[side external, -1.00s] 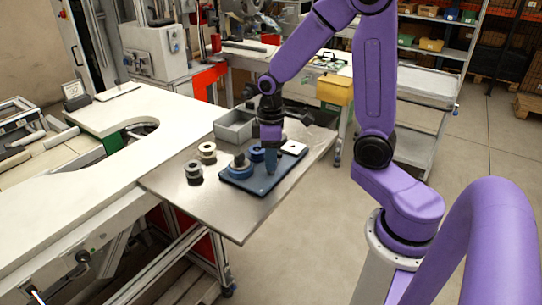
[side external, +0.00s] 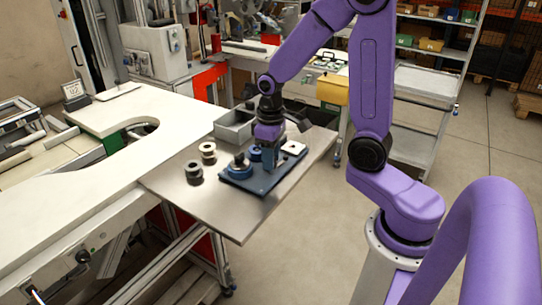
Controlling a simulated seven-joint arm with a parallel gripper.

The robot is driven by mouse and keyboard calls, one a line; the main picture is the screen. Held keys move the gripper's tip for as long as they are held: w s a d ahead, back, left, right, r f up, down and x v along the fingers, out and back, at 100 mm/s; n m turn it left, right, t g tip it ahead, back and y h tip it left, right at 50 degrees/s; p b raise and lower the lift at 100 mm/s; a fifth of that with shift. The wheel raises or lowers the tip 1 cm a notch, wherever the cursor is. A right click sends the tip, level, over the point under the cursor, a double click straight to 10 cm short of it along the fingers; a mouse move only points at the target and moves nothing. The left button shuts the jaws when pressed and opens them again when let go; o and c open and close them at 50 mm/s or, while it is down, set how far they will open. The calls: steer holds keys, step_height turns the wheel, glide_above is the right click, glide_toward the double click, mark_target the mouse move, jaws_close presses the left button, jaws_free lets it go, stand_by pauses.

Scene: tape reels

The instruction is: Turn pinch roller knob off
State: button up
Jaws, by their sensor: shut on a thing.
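The blue tape deck board (side external: 262,185) lies flat on the metal table. A blue reel (side external: 239,168) sits on its left part, and another blue round part (side external: 256,152) stands behind it, partly hidden by my gripper. My gripper (side external: 270,166) points down over the middle right of the board, with its fingers low at the board. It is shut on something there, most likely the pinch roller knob. The knob itself is hidden by the fingers and too small to make out, so its turn position cannot be told.
Two pale spools with dark bases, the rear one (side external: 208,153) and the front one (side external: 194,172), stand left of the board. A white square piece (side external: 293,148) is at the board's back right. A grey bin (side external: 234,127) stands behind. The table's front (side external: 238,222) is bare.

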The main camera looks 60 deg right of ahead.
steer(key=o, duration=1)
steer(key=shift+o, duration=0.2)
step_height(320, 180, up, 18)
steer(key=shift+f, duration=0.25)
steer(key=shift+a+f, duration=0.1)
steer(key=s+a+f+n, duration=0.4)
steer(key=s+f+n, duration=0.1)
steer(key=s, duration=0.4)
steer(key=s+a+f+n, duration=0.4)
steer(key=s+a+f, duration=0.1)
steer(key=s, duration=0.5)
steer(key=shift+s+f+n, duration=0.2)
steer(key=shift+f+n, duration=0.2)
steer(key=shift+f, duration=0.4)
